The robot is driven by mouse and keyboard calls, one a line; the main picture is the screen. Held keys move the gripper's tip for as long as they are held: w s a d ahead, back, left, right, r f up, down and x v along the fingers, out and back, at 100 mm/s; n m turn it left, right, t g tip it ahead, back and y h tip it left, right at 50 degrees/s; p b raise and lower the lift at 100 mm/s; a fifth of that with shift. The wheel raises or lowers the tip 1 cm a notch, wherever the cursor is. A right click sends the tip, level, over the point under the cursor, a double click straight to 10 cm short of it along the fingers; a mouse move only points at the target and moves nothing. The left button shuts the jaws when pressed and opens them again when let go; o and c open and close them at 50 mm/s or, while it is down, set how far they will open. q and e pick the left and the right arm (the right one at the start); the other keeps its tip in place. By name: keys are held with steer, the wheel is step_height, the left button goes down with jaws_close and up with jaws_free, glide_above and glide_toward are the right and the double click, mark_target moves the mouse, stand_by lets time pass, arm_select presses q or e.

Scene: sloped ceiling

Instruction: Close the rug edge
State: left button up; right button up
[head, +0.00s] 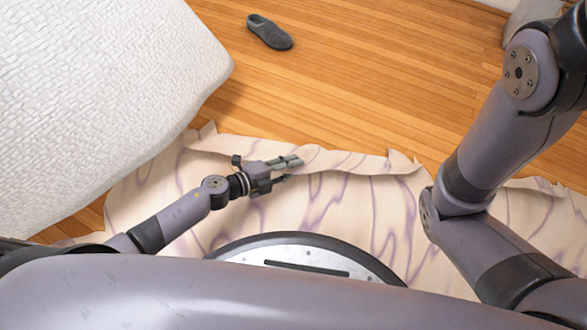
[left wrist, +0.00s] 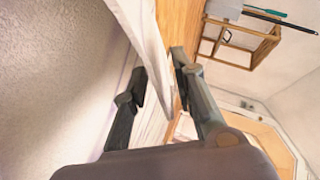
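The cream rug with purple veins (head: 335,205) lies on the wood floor, its far edge wavy and curled up in places. My left gripper (head: 289,170) is at a raised part of that edge, near the middle of the head view. In the left wrist view, the two fingers of my left gripper (left wrist: 157,83) stand apart. A pale flap of the rug (left wrist: 150,45) hangs into the space between them, and I cannot tell whether either finger touches it. My right arm rises at the right, and its gripper is outside the view.
A white textured padded piece of furniture (head: 110,80) fills the upper left, overhanging the rug. A dark grey slipper (head: 269,32) lies on the bare wood floor (head: 370,80) beyond. The left wrist view shows a wooden rack (left wrist: 238,42) farther off.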

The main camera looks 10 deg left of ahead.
arm_select(q)
steer(key=shift+w+d+f, duration=0.15)
steer(key=shift+w+d, duration=0.15)
steer(key=shift+d, duration=0.05)
jaws_close()
stand_by(0.8)
